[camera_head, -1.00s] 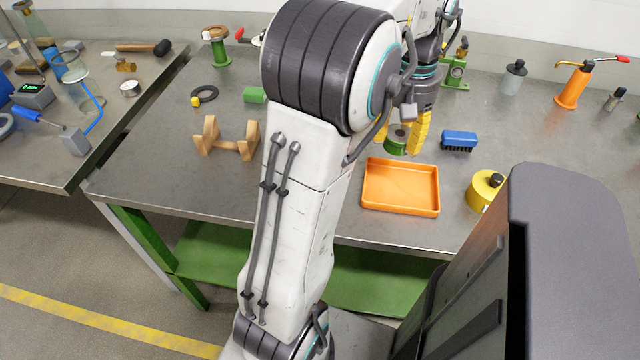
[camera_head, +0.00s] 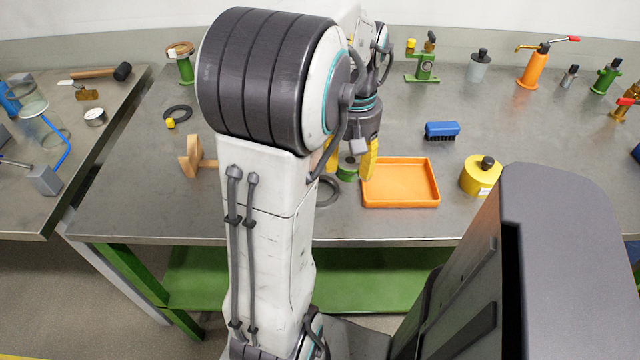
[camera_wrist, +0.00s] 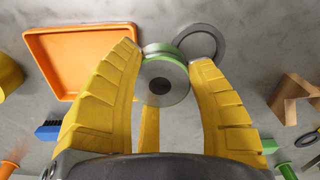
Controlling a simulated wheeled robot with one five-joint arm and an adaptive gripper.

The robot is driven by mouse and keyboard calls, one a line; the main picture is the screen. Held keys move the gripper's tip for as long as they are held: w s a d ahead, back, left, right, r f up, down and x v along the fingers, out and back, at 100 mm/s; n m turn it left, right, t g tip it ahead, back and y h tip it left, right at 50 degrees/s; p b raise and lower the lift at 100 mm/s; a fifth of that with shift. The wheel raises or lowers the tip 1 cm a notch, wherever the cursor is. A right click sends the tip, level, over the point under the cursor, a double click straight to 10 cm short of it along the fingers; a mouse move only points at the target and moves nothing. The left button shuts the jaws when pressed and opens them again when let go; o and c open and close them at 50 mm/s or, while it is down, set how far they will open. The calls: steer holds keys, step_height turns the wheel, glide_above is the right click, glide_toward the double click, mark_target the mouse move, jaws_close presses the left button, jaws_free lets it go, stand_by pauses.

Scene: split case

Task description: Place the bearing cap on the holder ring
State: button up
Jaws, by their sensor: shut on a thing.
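The bearing cap, a green and grey round piece (camera_head: 347,170), sits between the yellow fingers of my gripper (camera_head: 352,160). In the wrist view my gripper (camera_wrist: 166,58) is shut on the cap (camera_wrist: 163,80), whose grey round face with a dark centre points at the camera. A flat grey ring, apparently the holder ring (camera_wrist: 219,42), lies on the table just past the cap, which hides part of it. In the head view the ring (camera_head: 329,192) is partly behind my arm, left of the orange tray. The cap's height above the table is unclear.
The orange tray (camera_head: 401,202) lies just right of my gripper. A yellow container (camera_head: 478,178) and blue brush (camera_head: 442,130) are further right. A wooden cradle (camera_head: 192,160), a black ring (camera_head: 177,113) and a green ring-topped stand (camera_head: 185,68) are left. Bare table lies in front.

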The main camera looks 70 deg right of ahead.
steer(key=w+f, duration=0.1)
steer(key=w, duration=0.1)
steer(key=w+f, duration=0.1)
steer(key=w, duration=0.1)
steer(key=w+f, duration=0.1)
steer(key=shift+w+a+f, duration=0.2)
steer(key=shift+w+a, duration=0.1)
steer(key=shift+w, duration=0.1)
steer(key=shift+f+b, duration=0.65)
steer(key=shift+f, duration=1.4)
steer(key=shift+f, duration=0.15)
steer(key=o, duration=1.2)
step_height(320, 180, up, 12)
steer(key=p, duration=0.2)
steer(key=shift+r+p, duration=0.2)
steer(key=shift+p, duration=0.1)
